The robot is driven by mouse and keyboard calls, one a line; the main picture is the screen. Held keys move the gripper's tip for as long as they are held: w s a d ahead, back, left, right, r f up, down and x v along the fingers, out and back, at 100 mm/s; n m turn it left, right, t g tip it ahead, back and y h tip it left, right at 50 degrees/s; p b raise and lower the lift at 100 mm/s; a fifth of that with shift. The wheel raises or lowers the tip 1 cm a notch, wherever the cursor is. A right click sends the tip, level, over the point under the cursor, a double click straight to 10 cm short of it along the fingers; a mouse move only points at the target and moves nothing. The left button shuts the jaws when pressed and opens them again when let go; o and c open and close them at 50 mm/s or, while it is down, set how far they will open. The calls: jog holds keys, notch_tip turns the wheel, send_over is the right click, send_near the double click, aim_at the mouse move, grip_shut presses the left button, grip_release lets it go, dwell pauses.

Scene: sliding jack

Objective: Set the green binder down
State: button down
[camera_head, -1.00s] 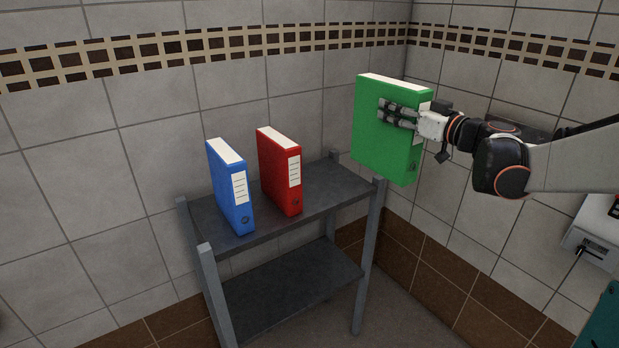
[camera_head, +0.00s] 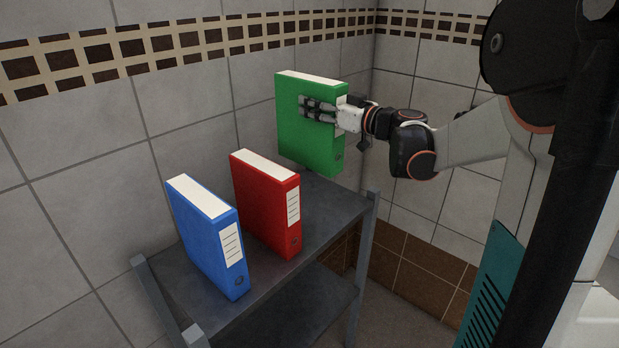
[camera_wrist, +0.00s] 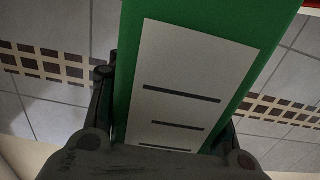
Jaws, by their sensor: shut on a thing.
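The green binder (camera_head: 303,143) is upright in the head view, held in my gripper (camera_head: 320,110) at its upper part. Its lower edge looks raised above the right end of the shelf's top board (camera_head: 325,208); the exact gap is hard to tell. In the wrist view the green binder (camera_wrist: 275,22) fills the middle, its white label facing the camera. The dark fingers of my gripper (camera_wrist: 170,110) lie along both its sides. The far finger is hidden behind the binder in the head view.
A red binder (camera_head: 268,207) and a blue binder (camera_head: 207,240) stand upright on the top board, left of the green one. The board's right end is bare. Corner posts (camera_head: 366,235) rise slightly above the board. Tiled walls stand close behind and to the right.

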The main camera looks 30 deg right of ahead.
aim_at(338, 171)
notch_tip(338, 171, down, 17)
jog(key=b, duration=0.4)
jog(key=shift+r, duration=0.2)
jog(key=shift+f, duration=0.1)
jog(key=c, duration=1.1)
grip_release()
jog(key=shift+f, duration=0.1)
jog(key=shift+o, duration=1.4)
jog(key=shift+r, duration=0.25)
jog(key=p+v, duration=0.1)
jog(key=v, duration=1.1)
jog(key=shift+p, duration=0.3)
